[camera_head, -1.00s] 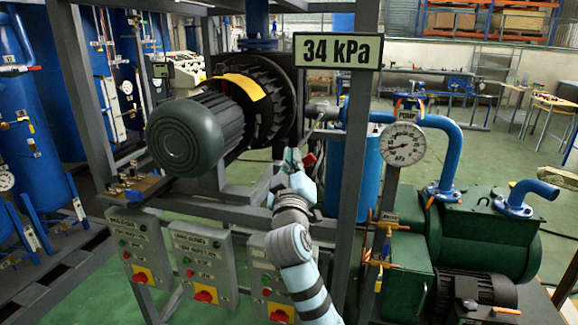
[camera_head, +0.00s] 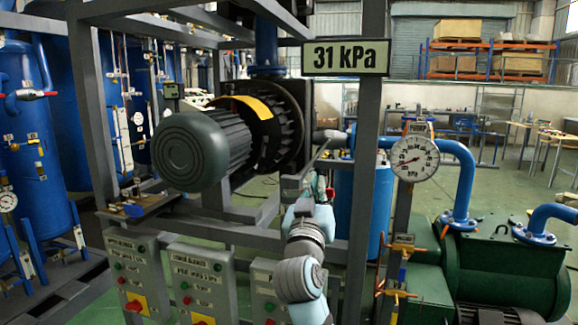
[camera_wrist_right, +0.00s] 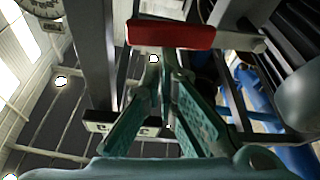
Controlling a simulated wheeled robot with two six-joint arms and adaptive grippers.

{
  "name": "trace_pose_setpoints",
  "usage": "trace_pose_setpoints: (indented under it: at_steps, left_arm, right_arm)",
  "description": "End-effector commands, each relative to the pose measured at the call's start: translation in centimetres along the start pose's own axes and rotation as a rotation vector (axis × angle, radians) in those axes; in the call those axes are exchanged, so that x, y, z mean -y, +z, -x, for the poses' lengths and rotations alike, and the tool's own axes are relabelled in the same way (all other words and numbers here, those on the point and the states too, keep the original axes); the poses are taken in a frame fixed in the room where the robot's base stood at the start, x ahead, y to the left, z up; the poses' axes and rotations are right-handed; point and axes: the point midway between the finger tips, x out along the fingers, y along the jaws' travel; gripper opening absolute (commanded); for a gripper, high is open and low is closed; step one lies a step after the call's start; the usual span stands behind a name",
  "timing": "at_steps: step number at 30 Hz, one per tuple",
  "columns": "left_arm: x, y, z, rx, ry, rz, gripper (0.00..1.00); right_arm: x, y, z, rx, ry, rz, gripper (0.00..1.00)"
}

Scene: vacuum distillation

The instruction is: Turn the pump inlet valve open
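A red valve handle (camera_head: 330,192) shows just right of my right gripper (camera_head: 319,188) in the head view, below the grey pipe fitting beside the big motor. In the right wrist view the red handle (camera_wrist_right: 171,35) lies crosswise just beyond the teal fingertips of my right gripper (camera_wrist_right: 162,64). The fingers converge and their tips look nearly together, with nothing visible held between them. Whether the tips touch the handle cannot be told. The valve body is mostly hidden. My left gripper is not in view.
A sign (camera_head: 346,57) reads 31 kPa on a grey post (camera_head: 369,125) right of my arm. A round gauge (camera_head: 415,158) and a green pump (camera_head: 510,255) stand right. The dark motor (camera_head: 190,150) is left, above grey control boxes (camera_head: 203,283). A blue cylinder (camera_head: 358,205) stands behind.

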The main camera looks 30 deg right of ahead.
Motion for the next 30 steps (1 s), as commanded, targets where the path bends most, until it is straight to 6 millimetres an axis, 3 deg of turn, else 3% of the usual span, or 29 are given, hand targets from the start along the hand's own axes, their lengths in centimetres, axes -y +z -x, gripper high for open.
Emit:
trace_pose_setpoints:
  at_steps: [14,17,22,27,30]
  left_arm:
    - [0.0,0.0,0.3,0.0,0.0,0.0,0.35]
    - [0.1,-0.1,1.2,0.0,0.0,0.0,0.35]
    - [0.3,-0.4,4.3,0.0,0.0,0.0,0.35]
    - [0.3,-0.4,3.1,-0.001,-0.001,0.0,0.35]
    - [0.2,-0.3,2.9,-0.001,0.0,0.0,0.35]
  right_arm:
    - [0.0,-0.2,-0.1,0.001,0.0,0.001,0.0]
    - [-0.1,-1.3,-0.4,0.0,-0.001,0.0,0.0]
    - [-0.2,-4.8,-1.4,-0.001,-0.006,-0.002,0.0]
    - [0.2,-3.7,4.4,0.004,-0.01,-0.008,0.0]
    - [0.2,-3.7,6.9,0.004,-0.008,-0.006,0.0]
